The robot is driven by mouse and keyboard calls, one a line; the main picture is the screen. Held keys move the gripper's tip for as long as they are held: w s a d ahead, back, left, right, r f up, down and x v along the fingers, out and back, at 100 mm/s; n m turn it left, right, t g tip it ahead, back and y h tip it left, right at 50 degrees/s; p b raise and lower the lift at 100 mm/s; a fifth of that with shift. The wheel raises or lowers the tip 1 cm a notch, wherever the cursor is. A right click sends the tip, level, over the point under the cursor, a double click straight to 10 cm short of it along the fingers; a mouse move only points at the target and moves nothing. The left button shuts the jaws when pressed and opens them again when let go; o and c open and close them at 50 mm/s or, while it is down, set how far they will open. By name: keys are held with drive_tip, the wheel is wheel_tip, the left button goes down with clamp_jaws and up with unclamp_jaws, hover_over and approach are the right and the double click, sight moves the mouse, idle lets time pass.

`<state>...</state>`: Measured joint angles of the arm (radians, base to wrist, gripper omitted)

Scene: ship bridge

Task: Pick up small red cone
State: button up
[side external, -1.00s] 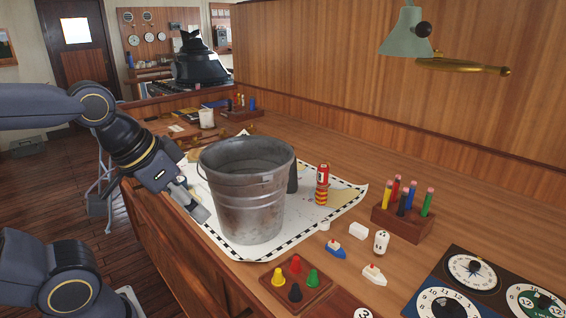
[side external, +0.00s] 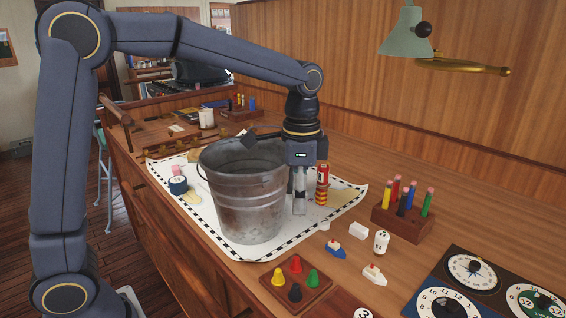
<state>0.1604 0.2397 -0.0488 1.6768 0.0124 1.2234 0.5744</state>
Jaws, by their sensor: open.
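The small red cone (side external: 296,264) stands on a square wooden board (side external: 318,287) at the front of the desk. A yellow cone (side external: 278,278), a green cone (side external: 313,279) and a black cone (side external: 295,293) stand around it on the same board. My gripper (side external: 299,206) points down at the right side of the metal bucket, behind and above the board, well apart from the red cone. It is open, with no object visible between its fingers.
The metal bucket (side external: 246,195) stands on a chart (side external: 262,250). A red-and-yellow cylinder stack (side external: 322,186) is close to the right of my gripper. A pencil block (side external: 402,221), toy boats (side external: 335,249) and dials (side external: 472,272) lie to the right.

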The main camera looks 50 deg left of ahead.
sight(296, 258)
drive_tip(key=f, duration=1.6)
drive_tip(key=shift+s+f, duration=0.2)
drive_tip(key=shift+f, duration=0.1)
clamp_jaws()
drive_tip(key=shift+r, duration=0.15)
